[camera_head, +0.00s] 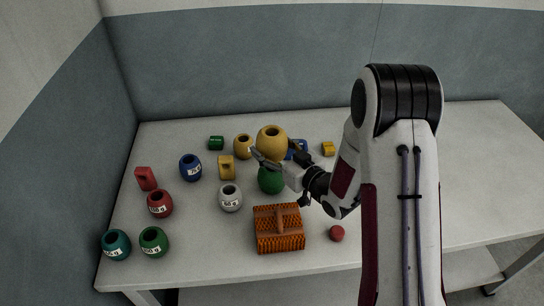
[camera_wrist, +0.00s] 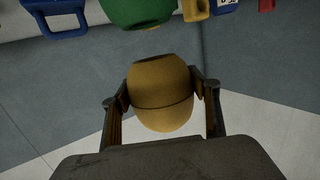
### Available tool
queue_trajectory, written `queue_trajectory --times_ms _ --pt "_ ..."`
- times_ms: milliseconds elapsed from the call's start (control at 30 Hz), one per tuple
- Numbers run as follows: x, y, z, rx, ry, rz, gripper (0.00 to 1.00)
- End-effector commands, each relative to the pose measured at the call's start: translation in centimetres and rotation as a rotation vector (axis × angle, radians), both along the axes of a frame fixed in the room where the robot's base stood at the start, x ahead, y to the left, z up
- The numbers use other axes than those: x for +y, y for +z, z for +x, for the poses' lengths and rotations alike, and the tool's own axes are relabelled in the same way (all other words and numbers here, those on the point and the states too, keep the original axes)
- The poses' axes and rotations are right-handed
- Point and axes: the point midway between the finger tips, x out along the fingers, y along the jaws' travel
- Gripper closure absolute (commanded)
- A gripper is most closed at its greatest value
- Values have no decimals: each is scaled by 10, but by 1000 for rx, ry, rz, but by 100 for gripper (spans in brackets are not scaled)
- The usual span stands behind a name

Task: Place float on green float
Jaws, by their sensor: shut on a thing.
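A yellow float (camera_head: 271,142) with a hole in its top is held upright between the fingers of my gripper (camera_head: 278,153). In the wrist view the yellow float (camera_wrist: 160,95) sits between both fingers (camera_wrist: 160,92), which touch its sides. The green float (camera_head: 271,181) stands on the table directly below the held float in the head view, partly hidden by my gripper. In the wrist view, which looks upside down, the green float (camera_wrist: 138,9) is at the top edge, with a gap between it and the yellow float.
Another yellow float (camera_head: 243,146), a blue float (camera_head: 190,167) and a grey float (camera_head: 230,198) stand to the left. An orange brush-like block (camera_head: 279,228) lies in front, near a red ball (camera_head: 337,233). A blue object (camera_head: 297,149) is behind my gripper. The table's right side is clear.

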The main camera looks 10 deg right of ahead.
Motion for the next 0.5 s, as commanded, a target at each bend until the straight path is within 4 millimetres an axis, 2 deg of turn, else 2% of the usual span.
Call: queue_trajectory --times_ms 300,500 --pt "0 -28 0 0 0 1 64" --pt "0 -36 0 -1 0 0 64"
